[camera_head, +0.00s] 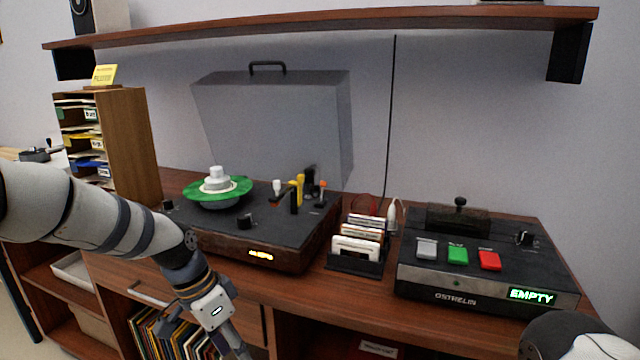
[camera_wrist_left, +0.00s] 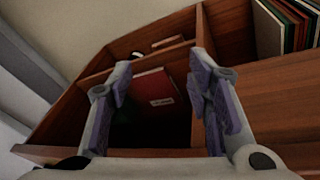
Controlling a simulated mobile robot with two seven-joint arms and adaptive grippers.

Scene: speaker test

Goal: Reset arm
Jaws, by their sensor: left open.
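My left arm (camera_head: 110,215) comes in from the left and reaches down in front of the wooden cabinet. Its gripper shows in the left wrist view (camera_wrist_left: 160,85) with two fingers spread apart and nothing between them. Behind the fingers are open cabinet compartments holding a red item (camera_wrist_left: 154,88) with a white label. In the head view the record player (camera_head: 285,232) stands on the cabinet, with a green disc (camera_head: 236,188) under a white stepped piece (camera_head: 215,180). Upright yellow parts (camera_head: 298,186) stand at its right side. My right gripper is not seen; a piece of my right arm shows at bottom right.
A black device (camera_head: 445,280) with grey, green and red buttons and an "EMPTY" display stands at right. Cassettes (camera_head: 358,245) stand in a rack between the devices. A grey lid (camera_head: 275,115) rises behind the player. Records (camera_head: 165,335) fill a lower compartment. A shelf (camera_head: 330,20) hangs above.

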